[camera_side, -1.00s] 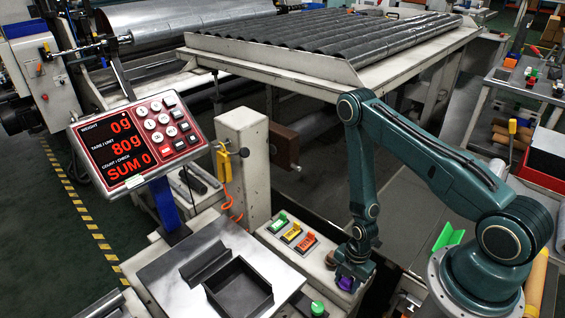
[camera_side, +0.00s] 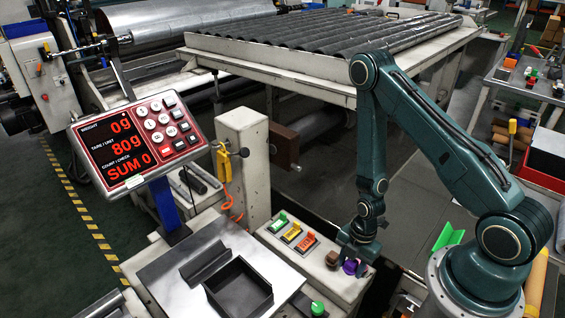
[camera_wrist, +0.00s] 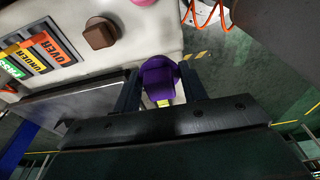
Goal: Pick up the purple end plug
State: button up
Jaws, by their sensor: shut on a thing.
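The purple end plug (camera_wrist: 160,80) is between the two dark fingers of my gripper (camera_wrist: 160,92) in the wrist view. The fingers are shut on it from both sides. In the side view my gripper (camera_side: 355,258) points down, with the purple end plug (camera_side: 350,267) at its tips. The plug is held near the right end of the pale bench, apparently raised above it. The fingers partly hide the plug in the side view.
A brown plug (camera_side: 332,258) stands on the bench just left of my gripper. Green, yellow and orange label switches (camera_side: 292,234) lie further left. A dark open tray (camera_side: 238,288) sits on the metal scale plate beside the red weight display (camera_side: 137,140).

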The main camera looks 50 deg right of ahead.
aim_at(351, 261)
notch_tip(351, 261, up, 12)
jog(key=shift+f, duration=0.15)
dwell(0.5)
jog(key=shift+w, duration=0.1)
dwell(0.6)
